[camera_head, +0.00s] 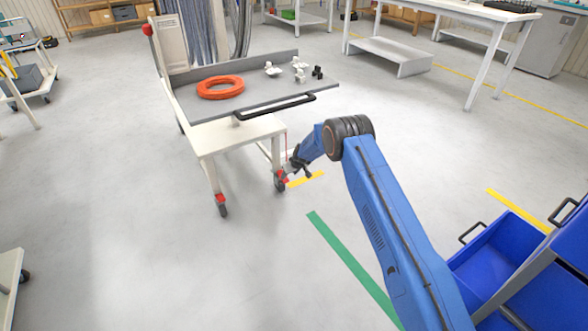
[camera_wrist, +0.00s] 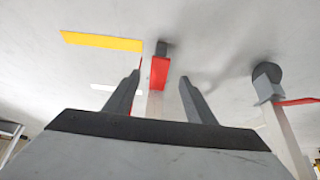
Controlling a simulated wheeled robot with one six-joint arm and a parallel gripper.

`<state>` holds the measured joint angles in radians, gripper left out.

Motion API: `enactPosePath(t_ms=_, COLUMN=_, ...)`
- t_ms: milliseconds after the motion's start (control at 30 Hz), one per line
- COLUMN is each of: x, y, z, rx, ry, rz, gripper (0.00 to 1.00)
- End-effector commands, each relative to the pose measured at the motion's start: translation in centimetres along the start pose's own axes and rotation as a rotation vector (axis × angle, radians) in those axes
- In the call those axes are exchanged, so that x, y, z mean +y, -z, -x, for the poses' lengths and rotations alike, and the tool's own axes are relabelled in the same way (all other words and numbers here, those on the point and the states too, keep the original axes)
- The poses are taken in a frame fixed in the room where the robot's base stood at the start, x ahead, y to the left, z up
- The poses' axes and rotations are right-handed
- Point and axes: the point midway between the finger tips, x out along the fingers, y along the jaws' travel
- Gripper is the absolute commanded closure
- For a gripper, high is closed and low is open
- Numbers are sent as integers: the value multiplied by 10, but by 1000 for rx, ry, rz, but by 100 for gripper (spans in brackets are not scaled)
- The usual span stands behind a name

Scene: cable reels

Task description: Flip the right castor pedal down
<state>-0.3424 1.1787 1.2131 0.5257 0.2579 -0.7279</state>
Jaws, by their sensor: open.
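The right castor (camera_head: 280,186) is under the near right leg of the cart, and its red pedal (camera_head: 283,175) is partly hidden by my gripper (camera_head: 298,170). My gripper is open, low down just right of this castor. In the wrist view, the red pedal (camera_wrist: 159,73) shows between my gripper's (camera_wrist: 160,77) two spread fingers, with the grey wheel (camera_wrist: 163,48) beyond it. I cannot tell whether the fingers touch the pedal.
The cart (camera_head: 235,133) bears an orange ring (camera_head: 220,87), small white parts (camera_head: 299,65) and a black handle (camera_head: 275,107) overhanging near my arm. Yellow tape (camera_head: 306,179) and green tape (camera_head: 350,265) mark the floor. Blue bins (camera_head: 500,255) stand at the lower right. The floor in front is clear.

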Motion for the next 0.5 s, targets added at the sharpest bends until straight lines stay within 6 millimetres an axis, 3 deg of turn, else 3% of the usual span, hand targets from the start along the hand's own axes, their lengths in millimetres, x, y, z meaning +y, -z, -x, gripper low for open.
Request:
enactPosePath(t_ms=300, x=0, y=1, z=52, rx=1, ry=-1, rz=0, gripper=50)
enactPosePath(t_ms=500, x=0, y=0, z=77, rx=0, ry=0, rz=1, gripper=50)
